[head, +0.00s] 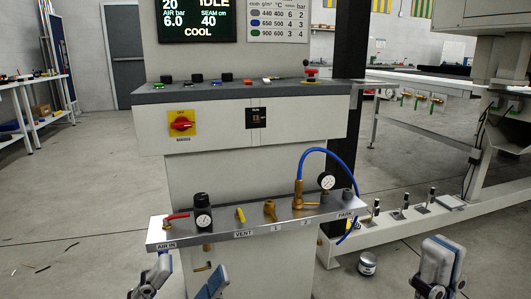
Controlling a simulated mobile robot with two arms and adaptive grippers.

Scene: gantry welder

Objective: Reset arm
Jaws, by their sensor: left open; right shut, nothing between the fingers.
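My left gripper (190,265) is at the bottom edge, below the left end of the manifold shelf (255,226). Its two fingers are apart with nothing between them. My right gripper (437,265) is at the bottom right, its fingers together and empty, right of the shelf and clear of it. On the shelf are a red-handled valve (176,216) over AIR IN, a yellow lever (240,215) by VENT, and a brass fitting (270,208) by 1. A blue hose (330,152) arches from a brass coupling (299,190) near 2. A grey post (347,196) stands by PARK.
The control cabinet (190,188) stands behind the shelf, with a button ledge (220,92) and a red-and-yellow switch (181,123). The display reads IDLE and COOL. A pale machine beam (430,222) runs right.

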